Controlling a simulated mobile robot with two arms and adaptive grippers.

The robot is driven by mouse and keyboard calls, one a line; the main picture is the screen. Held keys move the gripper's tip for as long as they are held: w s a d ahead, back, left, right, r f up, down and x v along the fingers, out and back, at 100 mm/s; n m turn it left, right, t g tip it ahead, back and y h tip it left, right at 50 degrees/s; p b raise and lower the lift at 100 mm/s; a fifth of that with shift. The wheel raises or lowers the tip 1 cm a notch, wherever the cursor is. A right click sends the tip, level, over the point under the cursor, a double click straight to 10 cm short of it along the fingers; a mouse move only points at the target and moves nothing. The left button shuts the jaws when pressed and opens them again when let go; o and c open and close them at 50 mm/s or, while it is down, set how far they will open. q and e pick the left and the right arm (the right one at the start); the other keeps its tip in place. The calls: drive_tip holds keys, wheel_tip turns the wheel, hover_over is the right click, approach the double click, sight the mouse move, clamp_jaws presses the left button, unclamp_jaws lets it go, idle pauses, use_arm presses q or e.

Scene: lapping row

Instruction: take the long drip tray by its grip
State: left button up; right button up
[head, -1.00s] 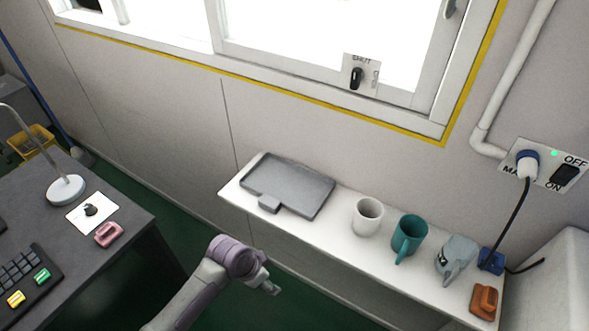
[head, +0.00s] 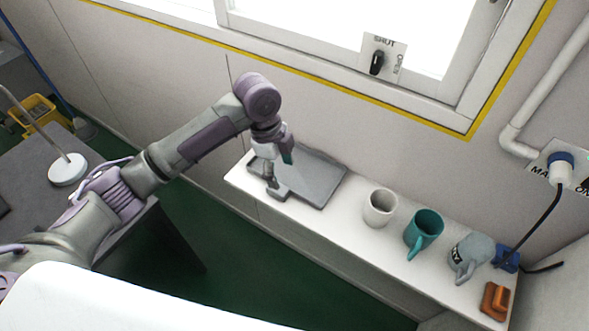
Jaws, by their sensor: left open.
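The long drip tray (head: 318,178) is a flat grey tray with a low rim at the left end of the white shelf. Its short grip sticks out at the front edge, close under my gripper and partly hidden by it. My left gripper (head: 276,178) is open, over the tray's left front part by the grip. One finger looks very close to the grip; I cannot tell whether it touches. My right gripper is not in view.
Right of the tray on the shelf (head: 345,222) stand a white mug (head: 380,207), a teal mug (head: 423,234) and a grey jug-like item (head: 469,256). A blue block (head: 507,258) and an orange item (head: 495,300) sit at the right end. The wall and window rise behind.

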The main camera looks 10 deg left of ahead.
use_arm(q)
wheel_tip(320, 180, up, 4)
drive_tip(key=w+a+m, duration=0.2)
drive_tip(key=w+a, duration=0.1)
drive_tip(key=shift+g+y, duration=0.3)
drive_tip(key=f, duration=0.2)
drive_tip(key=f+p, duration=0.1)
drive_tip(key=f, duration=0.2)
drive_tip(key=s+d+f, duration=0.1)
drive_tip(key=f, duration=0.2)
drive_tip(key=shift+d, duration=0.1)
drive_tip(key=f+p, duration=0.1)
drive_tip(key=f, duration=0.1)
drive_tip(key=s+f+p, duration=0.1)
drive_tip(key=f, duration=0.1)
drive_tip(key=shift+d, duration=0.1)
drive_tip(key=shift+w+d+f, duration=0.1)
drive_tip(key=shift+f, duration=0.5)
clamp_jaws()
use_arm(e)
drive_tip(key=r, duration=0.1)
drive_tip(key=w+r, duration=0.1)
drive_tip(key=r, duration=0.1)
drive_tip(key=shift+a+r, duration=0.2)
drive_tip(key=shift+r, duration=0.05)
